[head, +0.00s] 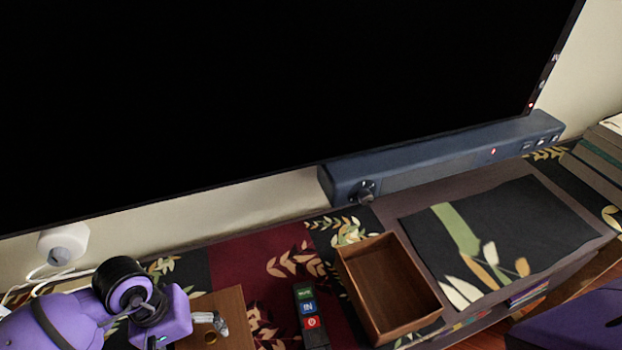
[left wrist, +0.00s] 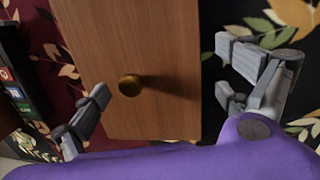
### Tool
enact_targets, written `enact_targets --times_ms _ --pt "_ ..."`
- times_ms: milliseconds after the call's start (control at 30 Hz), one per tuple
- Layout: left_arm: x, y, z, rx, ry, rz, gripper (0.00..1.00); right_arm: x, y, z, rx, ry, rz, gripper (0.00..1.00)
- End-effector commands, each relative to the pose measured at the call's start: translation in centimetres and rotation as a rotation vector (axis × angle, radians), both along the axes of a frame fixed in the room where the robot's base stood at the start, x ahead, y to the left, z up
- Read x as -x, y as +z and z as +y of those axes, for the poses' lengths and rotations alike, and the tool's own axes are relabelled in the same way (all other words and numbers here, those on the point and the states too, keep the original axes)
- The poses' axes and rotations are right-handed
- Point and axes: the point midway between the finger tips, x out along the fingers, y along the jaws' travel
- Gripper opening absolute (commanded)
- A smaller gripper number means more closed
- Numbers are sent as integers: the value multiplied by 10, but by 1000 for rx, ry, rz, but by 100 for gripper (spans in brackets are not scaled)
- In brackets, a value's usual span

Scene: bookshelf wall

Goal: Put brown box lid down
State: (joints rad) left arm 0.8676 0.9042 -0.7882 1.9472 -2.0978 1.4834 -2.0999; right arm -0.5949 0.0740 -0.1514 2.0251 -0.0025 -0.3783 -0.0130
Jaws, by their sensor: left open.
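The brown box lid (head: 232,309) is a flat wooden panel with a small round brass knob (left wrist: 130,85). It appears to lie flat on the patterned cloth, left of the open brown box (head: 400,328), which looks empty. The lid (left wrist: 168,40) also fills the middle of the left wrist view. My left gripper (left wrist: 165,80) is open, its fingers spread to either side of the lid and knob, with nothing held. In the head view my purple left arm hides part of the lid. My right gripper is not in view.
A black remote (head: 309,318) lies between lid and box. A dark soundbar (head: 440,160) sits below the large black screen (head: 260,80). A white round device (head: 64,243) with cables is at the left. The cloth right of the box is clear.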

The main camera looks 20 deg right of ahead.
Motion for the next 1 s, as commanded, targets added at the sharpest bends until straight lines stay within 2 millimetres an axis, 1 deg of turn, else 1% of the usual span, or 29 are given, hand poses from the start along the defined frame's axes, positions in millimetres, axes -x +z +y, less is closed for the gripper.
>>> enact_targets --times_ms 100,167,267,500,600,700,833,1000 --pt "-1 6 0 1 0 -2 95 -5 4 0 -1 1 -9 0" --pt "-2 11 1 0 -1 -3 95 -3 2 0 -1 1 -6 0" --pt "-4 28 4 0 -2 -5 95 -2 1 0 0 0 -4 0" --pt "-9 80 11 -1 0 -5 95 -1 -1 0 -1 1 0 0" --pt "-10 98 14 -1 -1 -4 95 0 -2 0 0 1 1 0" --pt "-11 110 15 0 -1 -2 95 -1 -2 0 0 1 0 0" --pt "-11 120 17 0 0 -1 95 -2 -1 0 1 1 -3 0" --pt "-11 122 17 0 0 0 95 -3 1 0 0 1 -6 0"
